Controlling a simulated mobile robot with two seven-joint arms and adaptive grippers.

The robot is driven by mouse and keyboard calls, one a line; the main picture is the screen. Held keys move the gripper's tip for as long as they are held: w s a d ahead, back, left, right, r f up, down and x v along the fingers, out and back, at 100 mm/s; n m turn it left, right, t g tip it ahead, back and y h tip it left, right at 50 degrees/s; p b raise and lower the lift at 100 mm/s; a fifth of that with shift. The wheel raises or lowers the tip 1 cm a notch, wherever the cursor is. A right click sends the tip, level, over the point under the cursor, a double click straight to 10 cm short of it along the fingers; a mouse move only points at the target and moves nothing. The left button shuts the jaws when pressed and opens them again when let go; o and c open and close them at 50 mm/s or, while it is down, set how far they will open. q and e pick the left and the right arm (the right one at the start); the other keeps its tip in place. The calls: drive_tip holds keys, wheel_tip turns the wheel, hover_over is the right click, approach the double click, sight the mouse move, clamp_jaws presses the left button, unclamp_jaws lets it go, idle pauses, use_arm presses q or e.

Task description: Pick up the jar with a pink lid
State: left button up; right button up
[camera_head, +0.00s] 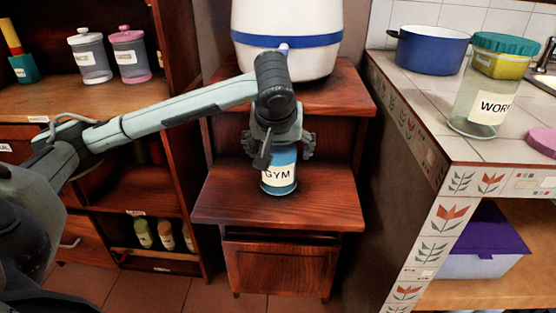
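A jar with a pink lid (129,52) and a white label stands on the upper shelf at the left, beside a white-lidded jar (89,58). My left gripper (283,153) is away from it, pointing down over a blue jar labelled GYM (280,175) on the lower shelf of the middle wooden stand. The gripper's fingers look spread on both sides of the blue jar's top. The gripper hides that top, so I cannot see its lid or any finger contact. My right gripper is not in view.
A white container with a blue band (288,40) stands above and behind my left gripper. At the right, the tiled counter holds a blue pot (430,52), a green-topped glass jar (470,100) and a loose pink disc (543,140). The stand's lower shelf (225,195) has free room around the blue jar.

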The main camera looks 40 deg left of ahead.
use_arm(q)
drive_tip(key=c, duration=1.4)
drive_tip(key=shift+c, duration=0.6)
drive_tip(key=shift+r, duration=0.25)
